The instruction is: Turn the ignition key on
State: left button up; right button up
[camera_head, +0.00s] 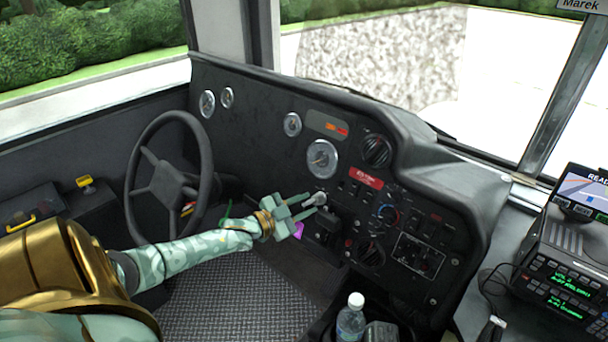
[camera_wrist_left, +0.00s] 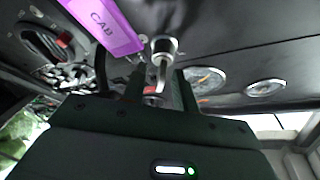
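The ignition key (camera_wrist_left: 162,72) sits in a round silver lock (camera_wrist_left: 164,45) on the dashboard in the left wrist view. A purple tag (camera_wrist_left: 105,22) reading CAB hangs beside it. In the head view the key and lock (camera_head: 319,198) show at the tips of my left gripper (camera_head: 309,205), and the purple tag (camera_head: 298,231) shows below. My left gripper is open, with one finger on each side of the key and gaps visible between fingers and key in the left wrist view (camera_wrist_left: 161,90). My right gripper is in neither view.
Knobs (camera_head: 386,214), switches and gauges (camera_head: 322,159) cover the dashboard around the lock. A water bottle (camera_head: 351,318) stands below, and a ticket machine (camera_head: 560,265) is at the right.

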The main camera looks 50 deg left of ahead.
pick_arm(q)
jog(key=shift+r, duration=0.1)
